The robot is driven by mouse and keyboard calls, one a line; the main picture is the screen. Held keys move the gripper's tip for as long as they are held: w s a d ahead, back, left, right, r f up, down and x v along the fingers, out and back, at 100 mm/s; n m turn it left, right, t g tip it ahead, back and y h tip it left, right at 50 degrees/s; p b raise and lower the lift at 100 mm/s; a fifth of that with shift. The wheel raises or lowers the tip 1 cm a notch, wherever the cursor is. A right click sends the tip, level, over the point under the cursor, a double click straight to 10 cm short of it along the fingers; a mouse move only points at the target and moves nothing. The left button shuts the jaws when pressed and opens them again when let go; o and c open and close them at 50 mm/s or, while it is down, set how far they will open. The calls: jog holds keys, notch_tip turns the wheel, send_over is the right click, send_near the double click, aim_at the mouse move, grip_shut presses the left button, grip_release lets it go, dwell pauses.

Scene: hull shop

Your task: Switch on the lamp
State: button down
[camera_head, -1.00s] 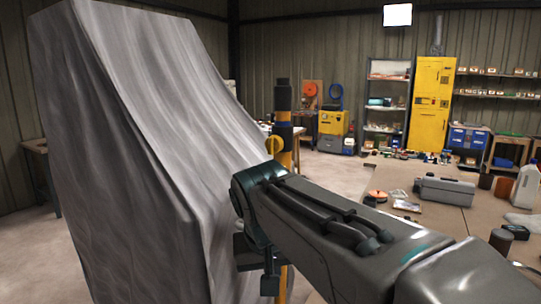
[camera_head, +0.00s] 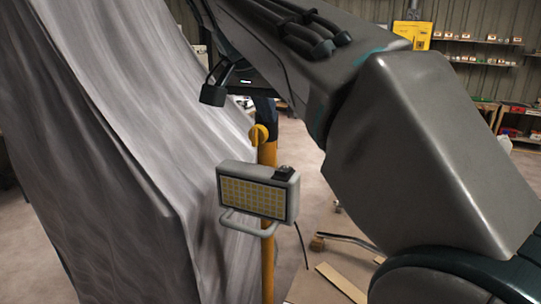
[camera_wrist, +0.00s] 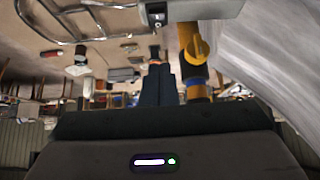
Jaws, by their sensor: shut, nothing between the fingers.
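The lamp (camera_head: 256,193) is a grey box with a yellowish gridded front and a bar handle below, mounted on a yellow pole (camera_head: 268,262). Its front shows no glow. A small dark switch block (camera_head: 284,173) sits on top at its right end. The wrist view looks upside down; there the lamp's housing (camera_wrist: 205,9) is cut off by the top edge, with the switch block (camera_wrist: 156,16) at its end. My gripper (camera_wrist: 160,68) is shut and empty, its fingertips apart from the lamp. In the head view its fingers cannot be made out clearly.
A large grey draped cover (camera_head: 110,170) stands close on the left, near the lamp. A yellow knob (camera_head: 259,134) sticks out of the pole above the lamp.

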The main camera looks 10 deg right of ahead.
jog(key=shift+d, duration=0.2)
send_over(284, 169)
jog(key=s+a, duration=0.1)
jog(key=s, duration=0.1)
notch_tip(284, 169, down, 8)
jog(key=shift+w+a, duration=0.1)
jog(key=shift+a, duration=0.05)
notch_tip(284, 169, down, 2)
jog(key=shift+f+p, duration=0.1)
jog(key=shift+p, duration=0.2)
jog(key=shift+s+a+f, duration=0.1)
jog(key=shift+f, duration=0.35)
jog(key=shift+s+a+f, duration=0.1)
jog(key=shift+f, duration=0.35)
